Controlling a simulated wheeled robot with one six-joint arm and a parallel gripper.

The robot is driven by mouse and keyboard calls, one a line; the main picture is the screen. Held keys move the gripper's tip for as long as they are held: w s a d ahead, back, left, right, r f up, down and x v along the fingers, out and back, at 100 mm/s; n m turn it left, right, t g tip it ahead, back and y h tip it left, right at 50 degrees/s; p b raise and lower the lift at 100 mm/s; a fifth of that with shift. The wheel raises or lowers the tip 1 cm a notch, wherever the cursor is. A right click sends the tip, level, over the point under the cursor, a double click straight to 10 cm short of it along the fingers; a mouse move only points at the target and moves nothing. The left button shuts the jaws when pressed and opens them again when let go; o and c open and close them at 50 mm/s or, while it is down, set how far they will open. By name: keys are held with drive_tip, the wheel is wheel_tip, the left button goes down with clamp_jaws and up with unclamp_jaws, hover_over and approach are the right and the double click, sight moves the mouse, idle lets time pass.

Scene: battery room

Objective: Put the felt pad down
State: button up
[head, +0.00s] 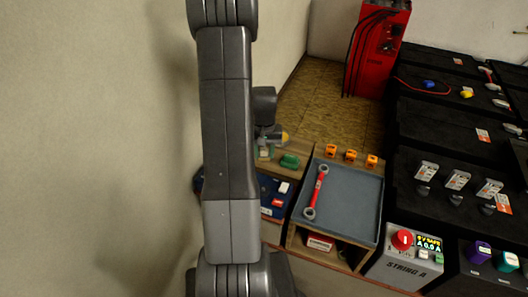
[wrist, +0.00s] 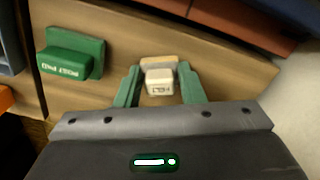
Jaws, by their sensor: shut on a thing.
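The felt pad (wrist: 160,82), a small cream block with a tan part behind it and dark lettering, sits between the two green fingertips of my gripper (wrist: 158,88) in the wrist view. The fingers are shut on its sides. Behind it is the wooden shelf top (wrist: 215,62); I cannot tell whether the pad touches it. In the head view the pad (head: 264,153) is a small pale spot at the shelf's left part, and my arm hides much around it.
A green lettered block (wrist: 75,55) stands left of the pad on the same wood. A wall rises on the left.

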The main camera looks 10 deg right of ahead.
sight(264, 150)
drive_tip(key=o, duration=0.6)
drive_tip(key=shift+f, duration=0.15)
drive_tip(key=o, duration=0.4)
wheel_tip(264, 150, up, 12)
drive_tip(key=shift+r+p, duration=0.2)
drive_tip(key=shift+p, duration=0.4)
wheel_tip(264, 150, down, 12)
drive_tip(key=shift+f+b, duration=0.25)
drive_tip(key=shift+b, duration=0.5)
drive_tip(key=shift+r+p, duration=0.3)
drive_tip(key=shift+r, duration=1.7)
